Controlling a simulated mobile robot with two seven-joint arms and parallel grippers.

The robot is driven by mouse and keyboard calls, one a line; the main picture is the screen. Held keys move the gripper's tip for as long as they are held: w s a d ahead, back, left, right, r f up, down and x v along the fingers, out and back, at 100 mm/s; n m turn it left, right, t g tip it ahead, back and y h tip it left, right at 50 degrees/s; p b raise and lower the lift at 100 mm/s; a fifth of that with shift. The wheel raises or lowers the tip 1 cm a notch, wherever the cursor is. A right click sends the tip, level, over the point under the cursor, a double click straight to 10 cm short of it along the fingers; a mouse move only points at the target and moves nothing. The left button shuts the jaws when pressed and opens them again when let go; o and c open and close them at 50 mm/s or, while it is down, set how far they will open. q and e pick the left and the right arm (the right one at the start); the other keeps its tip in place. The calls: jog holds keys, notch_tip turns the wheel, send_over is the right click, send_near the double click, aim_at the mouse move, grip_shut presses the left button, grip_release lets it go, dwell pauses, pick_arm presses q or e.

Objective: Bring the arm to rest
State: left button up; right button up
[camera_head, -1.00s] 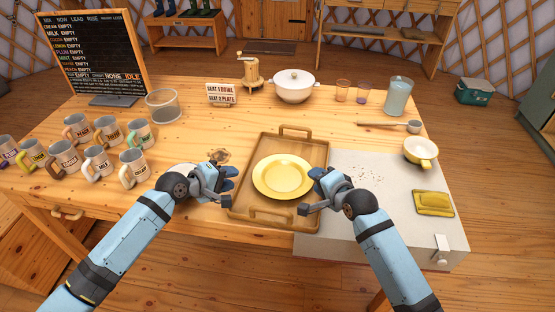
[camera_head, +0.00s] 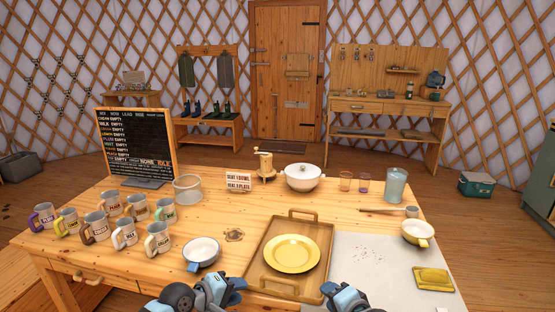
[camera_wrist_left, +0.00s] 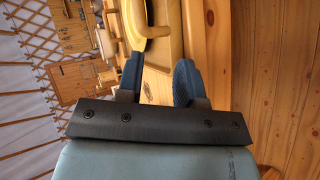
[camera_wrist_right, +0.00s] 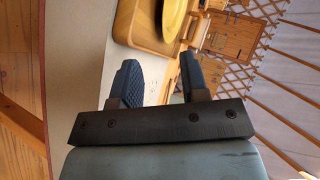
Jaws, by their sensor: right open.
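My left gripper (camera_head: 235,290) is low in the head view, at the table's near edge, left of the wooden tray (camera_head: 258,290). In the left wrist view its fingers (camera_wrist_left: 155,80) are apart with nothing held between them. My right gripper (camera_head: 335,292) is at the tray's near right corner. In the right wrist view its fingers (camera_wrist_right: 157,80) are apart and empty. The yellow plate (camera_head: 291,254) lies on the tray, clear of both grippers. Part of each arm is cut off by the bottom of the head view.
A white bowl with a blue handle (camera_head: 203,249) stands left of the tray. Several mugs (camera_head: 125,232) stand on the left. A yellow-handled bowl (camera_head: 418,231) and a yellow cloth-like pad (camera_head: 433,279) lie on the right. A white pot (camera_head: 302,179) stands behind.

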pick_arm(q)
jog(key=s+a+f+m+t+y, duration=0.1)
jog(key=s+a+f+m+y, duration=0.15)
jog(key=s, duration=0.75)
jog(key=s+a+f+m+t+y, duration=0.1)
jog(key=s+a+f+m+y, duration=0.2)
jog(key=s, duration=0.7)
jog(key=s+a+f+m+t+y, duration=0.15)
jog(key=s+f+m, duration=0.35)
jog(key=s, duration=0.6)
pick_arm(e)
jog(key=s+d+f+n+h, duration=0.1)
jog(key=s+d+f+n, duration=0.2)
jog(key=s, duration=0.7)
jog(key=s+f+n+g, duration=0.1)
jog(key=s+f+n, duration=0.4)
jog(key=s, duration=0.4)
jog(key=s+d+f+n+h, duration=0.15)
jog(key=s+n, duration=0.35)
jog(key=s, duration=0.5)
pick_arm(q)
notch_tip(320, 180, up, 16)
jog(key=a+p, duration=0.2)
jog(key=p, duration=1.9)
jog(key=shift+s+h, duration=0.3)
jog(key=shift+s, duration=0.15)
pick_arm(e)
notch_tip(320, 180, up, 15)
jog(key=s+d, duration=0.1)
jog(key=shift+d, duration=0.3)
